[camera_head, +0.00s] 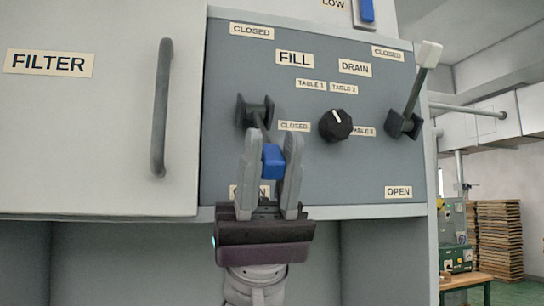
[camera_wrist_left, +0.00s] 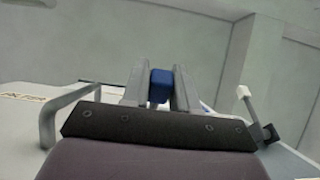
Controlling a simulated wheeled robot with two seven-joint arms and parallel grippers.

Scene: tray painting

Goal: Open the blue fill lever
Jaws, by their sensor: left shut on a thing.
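The blue fill lever's handle (camera_head: 273,162) is below its dark pivot bracket (camera_head: 254,112) on the grey panel, under the FILL label. The lever tilts down and slightly right, towards the OPEN label, which is partly hidden by my left gripper. My left gripper (camera_head: 271,165) comes up from below and is shut on the blue handle, one finger on each side. In the left wrist view the blue handle (camera_wrist_left: 160,86) sits between the two fingers (camera_wrist_left: 158,88). My right gripper is not in view.
The white-handled drain lever (camera_head: 428,54) points up at the right, near its CLOSED label. A black knob (camera_head: 336,125) sits between the levers. A filter door with a grey handle (camera_head: 162,108) is at the left. A blue switch (camera_head: 367,10) shows at the top.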

